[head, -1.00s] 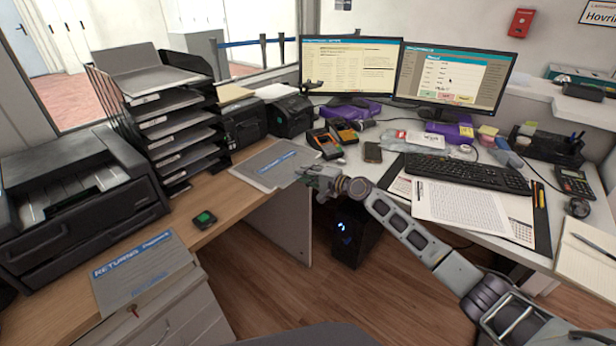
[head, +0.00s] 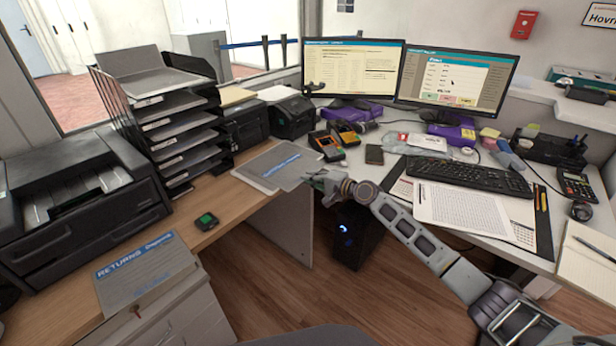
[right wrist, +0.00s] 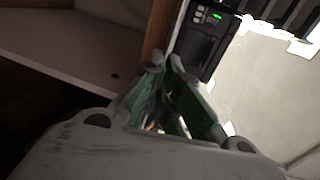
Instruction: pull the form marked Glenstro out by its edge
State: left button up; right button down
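A grey form (head: 285,163) with a blue strip lies on the wooden counter's inner edge, on top of another grey sheet (head: 252,181) that shows at its left. Its printed name is too small to read. My right gripper (head: 316,178) is at the form's right corner and looks shut on its edge. In the right wrist view, the green-padded fingers (right wrist: 165,68) come close together at the tips; the form between them is hard to make out. My left gripper is not in view.
A grey returns form (head: 147,273) lies at the front left near a small black device (head: 207,221). A tray rack (head: 180,135) and printer (head: 85,195) stand left. Card terminals (head: 327,145), a phone (head: 374,155) and a keyboard (head: 468,176) lie right. Open floor lies below the gripper.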

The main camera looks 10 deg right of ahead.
jog(key=shift+v, duration=1.2)
jog(key=shift+a+f, duration=0.1)
jog(key=shift+f, duration=0.05)
jog(key=s+d+r+p, duration=0.2)
jog(key=s+r+p, duration=0.1)
jog(key=shift+s+d, duration=0.1)
jog(key=shift+d, duration=0.15)
